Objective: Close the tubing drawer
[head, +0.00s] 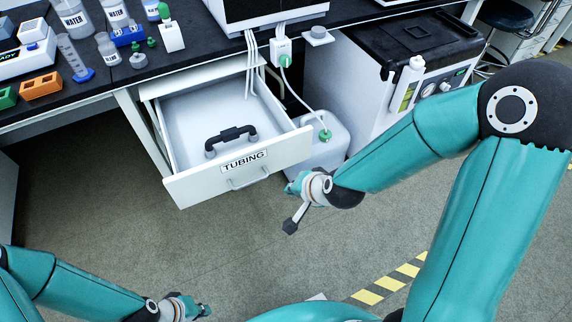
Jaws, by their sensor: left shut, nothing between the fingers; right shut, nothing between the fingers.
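The tubing drawer (240,164) stands pulled out under the black bench, its white front labelled TUBING and fitted with a grey handle (249,179). A black handle-shaped piece (230,139) shows inside, near the front, and thin white tubes hang down at the back right. My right gripper (292,222) is shut and empty, just right of the drawer front and lower in the picture, apart from it. My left gripper (203,310) is at the bottom edge, well away from the drawer; its fingers are small in view.
A white jug (322,146) with a green cap stands right of the drawer. A white unit with a black top (412,40) is further right. Bottles, a cylinder and an orange rack (41,87) stand on the bench (110,84). The floor (120,215) before the drawer is clear.

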